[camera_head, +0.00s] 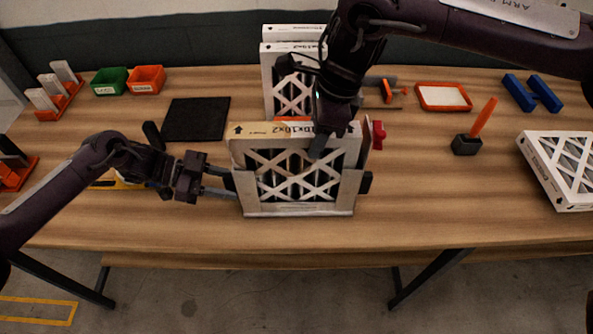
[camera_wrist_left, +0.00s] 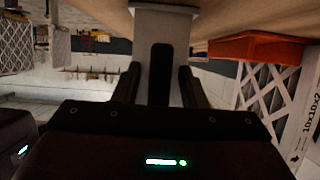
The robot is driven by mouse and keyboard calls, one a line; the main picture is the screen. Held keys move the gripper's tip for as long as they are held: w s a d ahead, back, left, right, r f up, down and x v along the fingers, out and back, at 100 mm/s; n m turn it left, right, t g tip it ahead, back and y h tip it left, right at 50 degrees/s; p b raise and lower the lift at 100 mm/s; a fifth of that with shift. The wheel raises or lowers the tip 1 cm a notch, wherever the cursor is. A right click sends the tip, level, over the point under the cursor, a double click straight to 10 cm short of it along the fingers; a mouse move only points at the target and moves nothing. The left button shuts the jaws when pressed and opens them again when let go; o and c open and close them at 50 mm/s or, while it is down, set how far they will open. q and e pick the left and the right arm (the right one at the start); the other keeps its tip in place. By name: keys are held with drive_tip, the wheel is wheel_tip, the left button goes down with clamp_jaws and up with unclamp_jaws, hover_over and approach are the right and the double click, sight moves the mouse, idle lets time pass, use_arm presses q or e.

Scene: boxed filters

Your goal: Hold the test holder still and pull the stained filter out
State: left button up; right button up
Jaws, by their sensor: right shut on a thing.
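The test holder (camera_head: 349,192) is a light grey frame standing near the table's front middle. The filter (camera_head: 290,129), white-framed with a lattice face and "10x10x2" on its top edge, stands upright in it; I cannot make out a stain. My right gripper (camera_head: 319,146) comes from above and is shut on the filter's top edge, hiding part of it. My left gripper (camera_head: 230,184) is at the holder's left side. In the left wrist view its open fingers (camera_wrist_left: 158,85) straddle a black tab on the grey holder side, with gaps beside the tab.
More boxed filters (camera_head: 281,50) stand behind the holder, and another filter (camera_head: 567,165) lies at right. A black mat (camera_head: 196,119), green bin (camera_head: 110,81), orange bin (camera_head: 147,79), orange-rimmed tray (camera_head: 443,97) and dark block with an orange handle (camera_head: 467,144) are around. The front right table is clear.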

use_arm(q)
drive_tip(key=shift+s+d+f, duration=0.1)
drive_tip(key=shift+d, duration=0.2)
drive_tip(key=c, duration=0.6)
use_arm(e)
drive_tip(key=shift+a, duration=0.15)
drive_tip(key=shift+c, duration=0.3)
use_arm(q)
drive_tip(key=shift+d+r, duration=0.1)
drive_tip(key=shift+r, duration=0.35)
use_arm(e)
drive_tip(key=shift+f, duration=0.1)
use_arm(q)
drive_tip(key=shift+a+f, duration=0.2)
use_arm(e)
drive_tip(key=shift+a+v, duration=0.25)
drive_tip(key=shift+v, duration=0.75)
drive_tip(key=shift+a+v, duration=0.25)
drive_tip(key=shift+v, duration=0.8)
drive_tip(key=shift+d, duration=0.1)
drive_tip(key=shift+r, duration=0.25)
drive_tip(key=shift+a+v, duration=0.2)
drive_tip(key=shift+v, duration=0.7)
drive_tip(key=shift+a+v, duration=0.25)
drive_tip(key=shift+v, duration=0.65)
drive_tip(key=shift+r, duration=0.1)
